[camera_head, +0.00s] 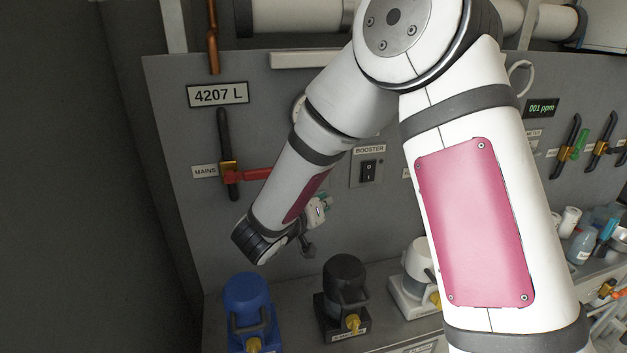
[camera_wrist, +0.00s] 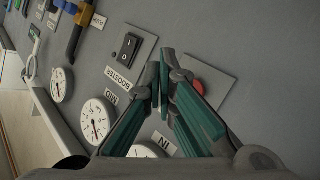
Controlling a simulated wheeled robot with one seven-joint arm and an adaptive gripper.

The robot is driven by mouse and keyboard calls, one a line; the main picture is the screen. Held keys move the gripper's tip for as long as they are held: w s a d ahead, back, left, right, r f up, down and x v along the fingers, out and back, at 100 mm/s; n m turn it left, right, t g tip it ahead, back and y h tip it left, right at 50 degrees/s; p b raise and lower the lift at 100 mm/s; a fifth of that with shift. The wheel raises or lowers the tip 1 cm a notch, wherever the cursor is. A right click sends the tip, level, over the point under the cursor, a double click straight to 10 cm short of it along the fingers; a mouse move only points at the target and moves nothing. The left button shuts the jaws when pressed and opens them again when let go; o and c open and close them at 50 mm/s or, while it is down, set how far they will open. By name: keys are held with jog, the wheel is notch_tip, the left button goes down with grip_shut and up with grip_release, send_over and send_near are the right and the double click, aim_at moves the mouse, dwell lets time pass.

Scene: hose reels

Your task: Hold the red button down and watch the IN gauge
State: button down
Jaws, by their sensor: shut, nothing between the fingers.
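The red button (camera_wrist: 198,87) sits on a grey plate in the wrist view, partly covered by my right-hand finger. My gripper (camera_wrist: 161,76) is shut and empty, its green and black fingers together beside the button on its left. I cannot tell whether a finger touches or presses it. The IN gauge (camera_wrist: 150,151) is at the bottom of the wrist view, mostly hidden behind my fingers, so its needle cannot be read. Its IN label (camera_wrist: 164,143) shows between the fingers. In the head view my arm hides the button and IN gauge.
The BOOSTER switch (camera_wrist: 128,46) and MID gauge (camera_wrist: 97,120) are near my fingers. In the head view, the MAINS valve's red handle (camera_head: 256,174) is left of my forearm. Blue (camera_head: 246,305) and black (camera_head: 345,285) pumps stand below. Bottles crowd the right shelf.

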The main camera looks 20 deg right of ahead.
jog(key=w+b, duration=0.2)
jog(key=w, duration=0.3)
jog(key=shift+w, duration=0.4)
jog(key=shift+w+b, duration=0.15)
jog(key=shift+b, duration=0.3)
dwell(0.8)
jog(key=shift+w+b, duration=0.25)
jog(key=shift+b, duration=0.1)
jog(key=shift+w+b, duration=0.55)
dwell(4.9)
